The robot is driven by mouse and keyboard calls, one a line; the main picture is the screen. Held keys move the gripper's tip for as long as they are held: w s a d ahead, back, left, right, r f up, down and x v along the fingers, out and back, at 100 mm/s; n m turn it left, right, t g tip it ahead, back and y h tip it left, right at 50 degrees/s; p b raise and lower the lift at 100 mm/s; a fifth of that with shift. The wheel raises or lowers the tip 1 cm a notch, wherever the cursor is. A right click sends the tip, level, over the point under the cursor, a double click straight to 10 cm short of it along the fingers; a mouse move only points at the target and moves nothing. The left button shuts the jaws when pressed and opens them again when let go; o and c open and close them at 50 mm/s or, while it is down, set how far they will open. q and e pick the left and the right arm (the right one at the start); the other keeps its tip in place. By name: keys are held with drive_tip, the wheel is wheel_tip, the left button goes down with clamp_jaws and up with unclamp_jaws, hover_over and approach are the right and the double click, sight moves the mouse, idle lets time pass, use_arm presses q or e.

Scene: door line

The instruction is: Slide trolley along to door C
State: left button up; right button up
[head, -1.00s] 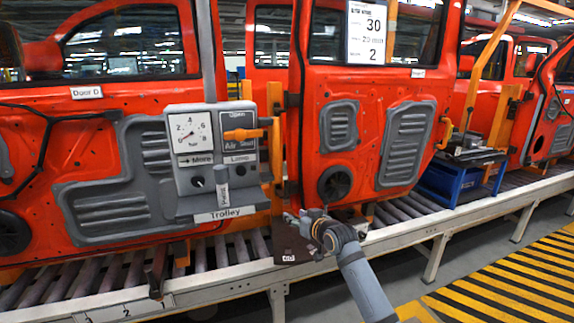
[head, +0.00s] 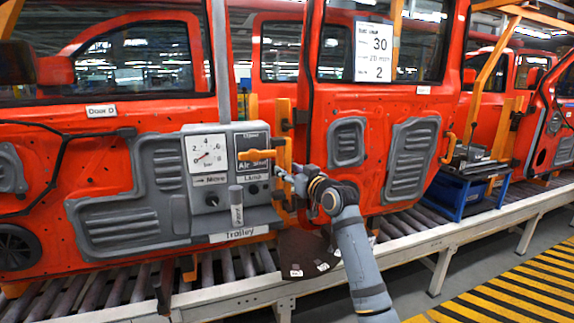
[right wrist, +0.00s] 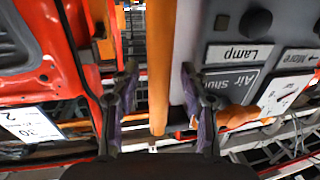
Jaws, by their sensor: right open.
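The trolley (head: 222,215) is a grey box labelled "Trolley" with a gauge, small controls and an orange lever (head: 257,155). It hangs at the line in front of door D (head: 100,111). An upright orange bar (head: 283,158) stands at its right side. My right gripper (head: 286,184) is at this bar in the head view. In the right wrist view, the open fingers (right wrist: 160,85) lie on both sides of the orange bar (right wrist: 160,40), with gaps showing. The middle door (head: 376,120) stands right of the trolley; its small label is unreadable. My left gripper is out of view.
A roller conveyor (head: 225,265) with a pale rail (head: 400,250) runs under the doors. A blue crate (head: 460,190) stands right of the middle door. A card (head: 373,50) hangs on that door. Yellow-black striped floor (head: 510,285) lies at the lower right.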

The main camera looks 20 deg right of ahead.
drive_tip(key=shift+w+a, duration=0.1)
drive_tip(key=shift+w, duration=0.5)
clamp_jaws()
drive_tip(key=shift+w+f, duration=0.1)
